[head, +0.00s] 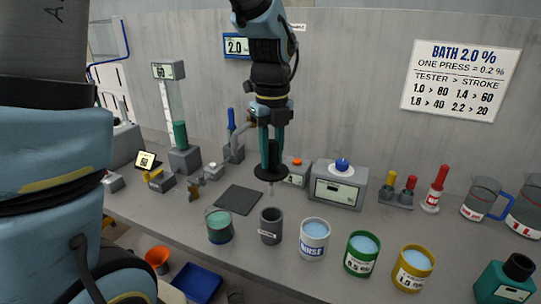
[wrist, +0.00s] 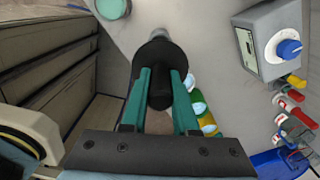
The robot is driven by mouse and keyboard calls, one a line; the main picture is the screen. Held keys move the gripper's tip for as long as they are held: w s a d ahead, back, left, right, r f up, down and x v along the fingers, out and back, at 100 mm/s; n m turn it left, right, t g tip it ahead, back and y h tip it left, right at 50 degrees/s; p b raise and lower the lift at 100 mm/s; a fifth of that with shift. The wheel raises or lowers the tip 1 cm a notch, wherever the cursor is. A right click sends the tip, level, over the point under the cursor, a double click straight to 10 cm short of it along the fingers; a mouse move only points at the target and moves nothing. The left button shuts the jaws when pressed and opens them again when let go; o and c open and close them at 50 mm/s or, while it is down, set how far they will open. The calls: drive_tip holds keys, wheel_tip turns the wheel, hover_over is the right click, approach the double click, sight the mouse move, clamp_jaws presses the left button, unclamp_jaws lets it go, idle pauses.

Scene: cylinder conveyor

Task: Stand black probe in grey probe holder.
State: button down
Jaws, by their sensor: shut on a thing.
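My gripper (head: 272,138) is shut on the black probe (head: 270,172), with its teal fingers on either side of the probe's body. The probe hangs upright, its wide black collar below the fingers and its thin pale tip pointing down. The grey probe holder (head: 270,228) is an open grey cup with a white label on the counter. In the head view the tip shows just above the holder's mouth, apart from it. In the wrist view the probe (wrist: 160,65) hides most of the holder, whose grey rim (wrist: 157,33) shows beyond it.
A beaker of teal liquid (head: 219,229) stands left of the holder and a white RINSE cup (head: 314,242) right of it. Green (head: 361,256) and yellow (head: 412,272) cups stand farther right. A dark mat (head: 236,200) and a grey box with a blue knob (head: 338,188) lie behind.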

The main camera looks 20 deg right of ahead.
sight(272, 186)
drive_tip(key=shift+f+b, duration=1.25)
drive_tip(key=shift+f, duration=1.1)
drive_tip(key=shift+f+p, duration=0.1)
drive_tip(key=shift+p, duration=0.2)
drive_tip(key=shift+f+b, duration=1.5)
drive_tip(key=shift+f, duration=1.35)
drive_tip(key=shift+f, duration=0.15)
drive_tip(key=shift+f, duration=0.8)
drive_tip(key=shift+r, duration=0.1)
